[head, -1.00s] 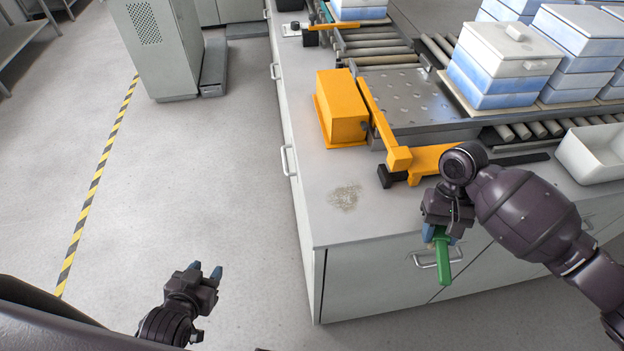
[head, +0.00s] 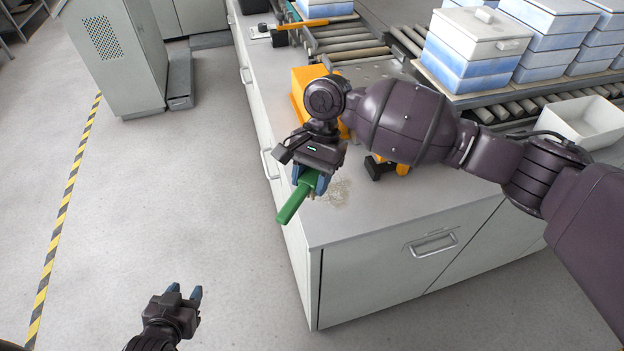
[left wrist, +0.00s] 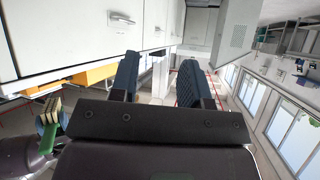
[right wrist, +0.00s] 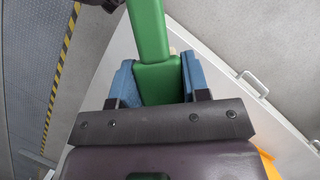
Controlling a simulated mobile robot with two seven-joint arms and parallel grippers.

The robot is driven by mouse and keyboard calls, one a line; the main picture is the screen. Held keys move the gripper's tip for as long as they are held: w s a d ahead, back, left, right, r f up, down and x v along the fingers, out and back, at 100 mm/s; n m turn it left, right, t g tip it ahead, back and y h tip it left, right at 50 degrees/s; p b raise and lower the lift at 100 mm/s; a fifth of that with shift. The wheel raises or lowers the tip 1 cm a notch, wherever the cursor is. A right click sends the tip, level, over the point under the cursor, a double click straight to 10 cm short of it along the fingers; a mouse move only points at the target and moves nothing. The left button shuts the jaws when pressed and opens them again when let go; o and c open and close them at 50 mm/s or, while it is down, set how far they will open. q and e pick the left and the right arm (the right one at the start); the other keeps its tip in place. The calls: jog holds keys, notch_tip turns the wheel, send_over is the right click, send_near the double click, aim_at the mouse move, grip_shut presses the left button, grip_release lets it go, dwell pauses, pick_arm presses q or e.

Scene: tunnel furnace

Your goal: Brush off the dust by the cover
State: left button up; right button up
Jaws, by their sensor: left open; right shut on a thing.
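My right gripper (head: 311,184) is shut on a brush with a green handle (head: 293,203), above the counter's left edge. The handle also shows in the right wrist view (right wrist: 150,35). In the left wrist view the brush's tan bristles (left wrist: 47,106) show at the left. The dust patch (head: 338,194) lies on the counter top, just right of the gripper in the head view. Whether the bristles touch the counter cannot be told. The yellow cover (head: 300,84) stands behind, partly hidden by my right arm. My left gripper (head: 184,293) is open and empty, low over the floor.
The grey counter (head: 400,210) has a drawer handle (head: 433,244) on its front. A roller conveyor (head: 350,48) with blue-white boxes (head: 470,55) runs behind. A white tray (head: 585,122) sits at the right. The floor at the left is clear, up to a grey cabinet (head: 118,60).

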notch_tip(320, 180, down, 4)
jog(key=b, duration=0.4)
jog(key=shift+r, duration=0.1)
jog(key=shift+f+b, duration=0.85)
jog(key=shift+b, duration=0.1)
jog(key=shift+f+b, duration=0.3)
pick_arm(q)
notch_tip(320, 180, down, 7)
jog(key=shift+d, duration=0.15)
pick_arm(e)
jog(key=shift+r, duration=0.1)
pick_arm(q)
jog(key=shift+s, duration=0.2)
jog(key=shift+s+f+g, duration=0.2)
jog(key=shift+f+g, duration=0.1)
jog(key=shift+r, duration=0.2)
pick_arm(e)
jog(key=shift+f, duration=0.55)
